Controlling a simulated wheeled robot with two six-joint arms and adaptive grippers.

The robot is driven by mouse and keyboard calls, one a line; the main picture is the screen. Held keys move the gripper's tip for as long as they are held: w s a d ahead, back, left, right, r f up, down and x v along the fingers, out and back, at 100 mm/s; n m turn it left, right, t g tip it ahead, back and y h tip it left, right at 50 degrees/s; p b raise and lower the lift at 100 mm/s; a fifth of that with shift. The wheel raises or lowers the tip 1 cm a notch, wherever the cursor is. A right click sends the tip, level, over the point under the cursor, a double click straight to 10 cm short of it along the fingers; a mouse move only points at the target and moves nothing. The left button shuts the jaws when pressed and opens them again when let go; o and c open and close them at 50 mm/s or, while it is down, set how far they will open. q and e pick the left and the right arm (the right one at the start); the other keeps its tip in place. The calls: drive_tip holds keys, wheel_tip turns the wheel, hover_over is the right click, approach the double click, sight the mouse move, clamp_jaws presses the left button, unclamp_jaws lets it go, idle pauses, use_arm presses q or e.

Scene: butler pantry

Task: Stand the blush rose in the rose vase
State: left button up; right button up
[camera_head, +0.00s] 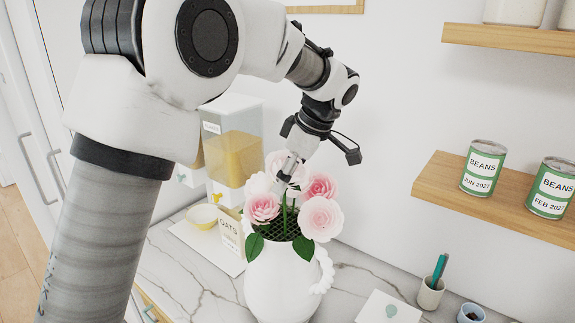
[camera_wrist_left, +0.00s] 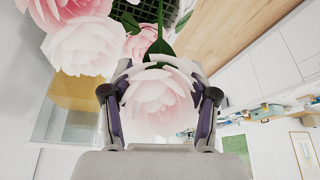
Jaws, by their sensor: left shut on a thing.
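The white rose vase (camera_head: 278,286) stands on the counter, with a dark mesh in its mouth and several pink and pale roses around the opening. My left gripper (camera_head: 289,176) is above the mouth, among the blooms, pointing down. In the left wrist view its fingers (camera_wrist_left: 160,100) are shut around a pale pink blush rose (camera_wrist_left: 158,104), just below the bloom. The rose's green stem runs toward the mesh (camera_wrist_left: 128,12); I cannot tell how deep its end sits. In the head view the gripper partly hides the held bloom. My right gripper is not in view.
An oats card (camera_head: 229,232), a yellow bowl (camera_head: 203,216) and a clear food container (camera_head: 232,150) stand left of the vase. A white card (camera_head: 388,308), a pen cup (camera_head: 431,292) and a small blue pot (camera_head: 470,314) are at right. Bean cans (camera_head: 483,167) stand on a wooden shelf (camera_head: 440,180).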

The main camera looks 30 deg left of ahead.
sight(287, 191)
use_arm(q)
wheel_tip(287, 191, down, 12)
drive_tip(key=b, duration=0.8)
drive_tip(key=shift+a, duration=0.15)
drive_tip(key=shift+w, duration=0.1)
drive_tip(key=o, duration=1.4)
wheel_tip(287, 191, up, 8)
drive_tip(key=p, duration=0.6)
drive_tip(key=shift+r+p, duration=0.1)
drive_tip(key=shift+p, duration=0.25)
